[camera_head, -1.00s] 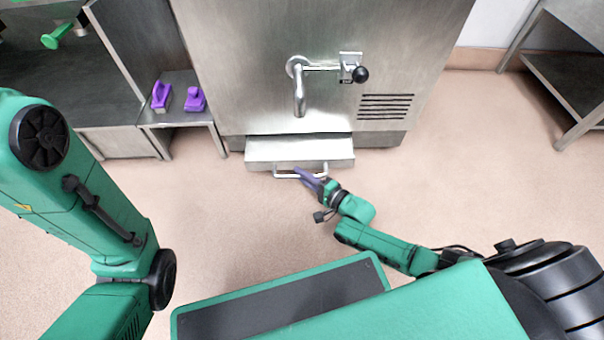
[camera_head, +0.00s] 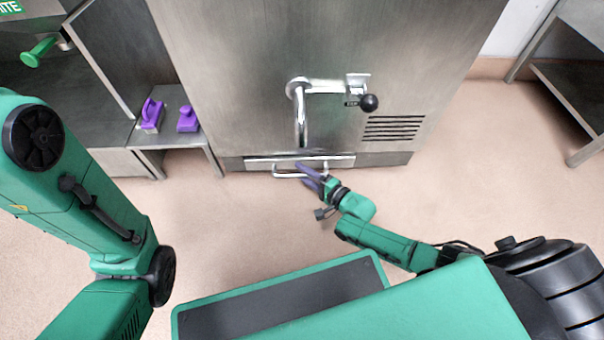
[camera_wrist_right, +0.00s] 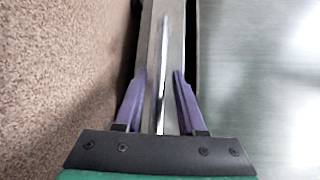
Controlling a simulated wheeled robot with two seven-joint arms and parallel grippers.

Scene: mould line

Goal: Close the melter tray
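The melter tray (camera_head: 340,162) is a metal drawer low on the front of the steel melter (camera_head: 240,80). Its front sits at the melter's base, with hardly any of the tray standing out. A bar handle (camera_head: 288,176) runs across the tray front. My right gripper (camera_head: 308,177) has purple fingers and is at the right part of this handle. In the right wrist view, the fingers (camera_wrist_right: 159,85) stand apart on either side of the handle bar (camera_wrist_right: 163,70), with gaps visible. My left arm shows at the left, but its gripper is out of view.
A bent chrome spout (camera_head: 300,115) and a black-knobbed lever (camera_head: 368,102) are on the melter above the tray. Two purple tools (camera_head: 152,115) (camera_head: 187,119) lie on a low steel shelf at left. A steel table (camera_head: 570,95) stands at right. The floor before the melter is clear.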

